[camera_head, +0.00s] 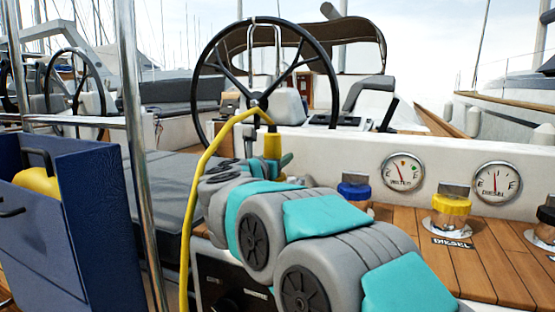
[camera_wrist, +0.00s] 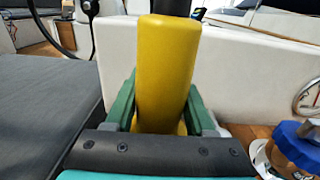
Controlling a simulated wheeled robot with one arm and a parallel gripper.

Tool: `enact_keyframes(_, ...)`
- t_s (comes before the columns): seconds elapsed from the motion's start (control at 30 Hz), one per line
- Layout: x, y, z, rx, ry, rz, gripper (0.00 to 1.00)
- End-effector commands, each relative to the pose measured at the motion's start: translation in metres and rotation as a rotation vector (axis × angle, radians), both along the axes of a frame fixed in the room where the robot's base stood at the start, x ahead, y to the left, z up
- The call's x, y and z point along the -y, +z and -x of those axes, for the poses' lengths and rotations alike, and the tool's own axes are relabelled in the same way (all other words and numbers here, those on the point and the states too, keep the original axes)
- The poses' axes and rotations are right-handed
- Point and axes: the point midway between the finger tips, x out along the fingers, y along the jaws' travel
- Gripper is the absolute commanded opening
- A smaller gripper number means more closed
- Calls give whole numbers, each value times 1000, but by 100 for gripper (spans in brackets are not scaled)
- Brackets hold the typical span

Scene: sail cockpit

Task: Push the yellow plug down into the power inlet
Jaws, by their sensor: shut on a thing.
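The yellow plug (camera_head: 272,147) stands roughly upright beyond the end of my arm in the head view, with a yellow cable (camera_head: 205,160) arching from its top and hanging down to the left. My gripper (camera_head: 279,166) is shut on the plug. In the wrist view the plug (camera_wrist: 166,65) fills the middle, between the green fingers of my gripper (camera_wrist: 161,105). It looks close to upright there. Its lower end is hidden by my gripper. I cannot make out the power inlet in either view, nor whether the plug touches it.
A blue cap (camera_head: 354,190) and a yellow cap (camera_head: 451,209) stand on the wooden deck at the right, below two gauges (camera_head: 403,172) on a white wall. A steering wheel (camera_head: 264,100) stands behind. A blue box (camera_head: 95,215) and a steel post (camera_head: 135,130) are at the left.

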Motion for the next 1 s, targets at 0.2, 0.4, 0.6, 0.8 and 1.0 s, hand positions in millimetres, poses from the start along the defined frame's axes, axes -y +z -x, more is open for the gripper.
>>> enact_keyframes(0.2,0,-1,0,1,0,-1,0)
enact_keyframes(0.4,0,-5,0,1,0,-1,0)
enact_keyframes(0.6,0,-8,0,1,0,-1,0)
enact_keyframes(0.8,0,-11,0,1,0,-1,0)
enact_keyframes(1.0,0,-11,0,0,0,-1,67)
